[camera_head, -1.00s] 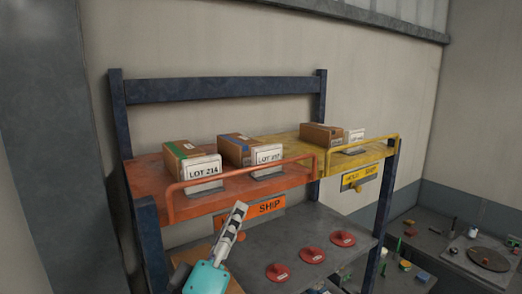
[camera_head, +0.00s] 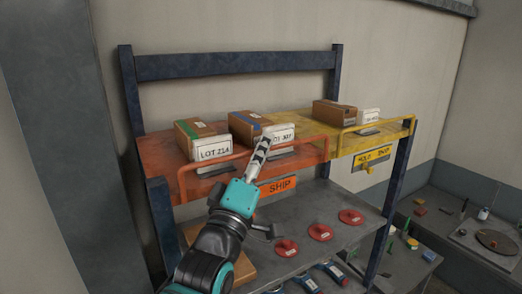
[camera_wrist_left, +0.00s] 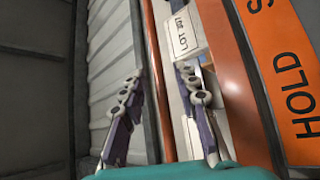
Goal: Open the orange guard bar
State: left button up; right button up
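The orange guard bar (camera_head: 308,142) runs along the front of the orange shelf (camera_head: 160,152), standing up from its front edge. It looks closed across the lot boxes. My left gripper (camera_head: 263,150) is at the middle of the bar and hides part of it and of the second lot label. In the left wrist view the two fingers (camera_wrist_left: 158,76) are apart. A thin orange bar (camera_wrist_left: 148,38), which looks like the guard bar, passes between them in the picture. I cannot tell if they touch it. My right gripper is not in view.
Boxes labelled LOT 214 (camera_head: 213,149) and another lot (camera_head: 245,122) stand behind the bar. An orange HOLD SHIP sign (camera_head: 283,185) hangs below. A yellow shelf (camera_head: 340,143) with its own bar adjoins at right. Red discs (camera_head: 320,232) lie on the lower shelf.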

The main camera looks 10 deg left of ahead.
pick_arm(q)
jog(key=shift+w, duration=0.1)
grip_shut()
jog(key=shift+d+f+h, duration=0.1)
jog(key=shift+d+h, duration=0.05)
jog(key=shift+h, duration=0.15)
jog(key=shift+s+d+f+m+h+b, duration=0.2)
jog(key=shift+s+d+m+h+b, duration=0.4)
jog(key=shift+m+h, duration=1.05)
jog(key=shift+s+d+f+m+h+b, duration=0.15)
jog(key=shift+s+m+h+b, duration=0.25)
jog(key=shift+m+h+b, duration=1.1)
jog(key=shift+s+d+f+m+h+b, duration=0.1)
jog(key=shift+s+d+f+m+h, duration=0.3)
jog(key=shift+m+h, duration=1.3)
jog(key=shift+s+a+r+m+g+y, duration=0.1)
jog(key=shift+m+g+y, duration=0.1)
jog(key=shift+m, duration=0.25)
jog(key=shift+s+r+m+g+y, duration=0.1)
jog(key=shift+m+y, duration=0.05)
jog(key=shift+m, duration=0.25)
